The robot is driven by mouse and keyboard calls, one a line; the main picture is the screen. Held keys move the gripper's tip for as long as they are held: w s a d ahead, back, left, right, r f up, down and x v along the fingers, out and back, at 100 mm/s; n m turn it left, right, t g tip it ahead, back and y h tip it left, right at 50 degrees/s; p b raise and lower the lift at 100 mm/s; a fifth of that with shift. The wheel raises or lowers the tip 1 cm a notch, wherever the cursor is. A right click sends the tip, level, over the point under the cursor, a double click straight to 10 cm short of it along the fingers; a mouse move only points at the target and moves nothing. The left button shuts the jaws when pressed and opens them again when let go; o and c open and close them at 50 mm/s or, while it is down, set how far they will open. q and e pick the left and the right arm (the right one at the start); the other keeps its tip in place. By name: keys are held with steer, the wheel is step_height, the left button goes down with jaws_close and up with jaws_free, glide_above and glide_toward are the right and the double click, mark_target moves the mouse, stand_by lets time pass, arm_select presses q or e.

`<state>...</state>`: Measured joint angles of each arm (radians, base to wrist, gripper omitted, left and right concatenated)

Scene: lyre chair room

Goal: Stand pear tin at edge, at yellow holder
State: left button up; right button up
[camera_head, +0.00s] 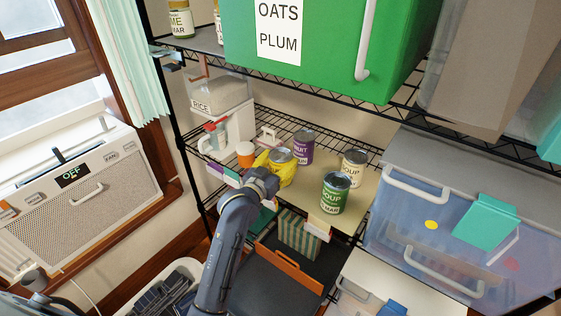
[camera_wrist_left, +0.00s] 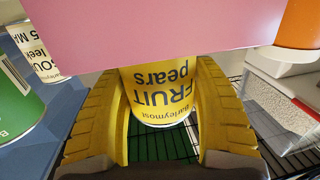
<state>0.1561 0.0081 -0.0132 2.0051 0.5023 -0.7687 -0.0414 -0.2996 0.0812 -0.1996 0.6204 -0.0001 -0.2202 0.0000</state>
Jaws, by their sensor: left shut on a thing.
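The pear tin (camera_head: 283,170) is yellow with a grey lid and stands about upright near the front of the wire shelf. In the left wrist view the tin (camera_wrist_left: 160,95) reads "FRUIT pears" upside down. My left gripper (camera_head: 270,169) reaches in from the front. Its yellow fingers are closed on both sides of the tin. A pink panel (camera_wrist_left: 165,28) covers part of the tin in the wrist view. I cannot tell whether the tin's base touches the shelf. I cannot make out a yellow holder apart from my yellow fingers. My right gripper is not in view.
A purple tin (camera_head: 303,147), a cream soup tin (camera_head: 353,168) and a green soup tin (camera_head: 335,194) stand to the right. A green bin (camera_head: 335,45) overhangs the shelf.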

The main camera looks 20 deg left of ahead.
arm_select(q)
steer(key=o, duration=1.6)
steer(key=shift+f, duration=0.1)
steer(key=shift+c, duration=0.2)
steer(key=v, duration=1.2)
steer(key=shift+o, duration=0.5)
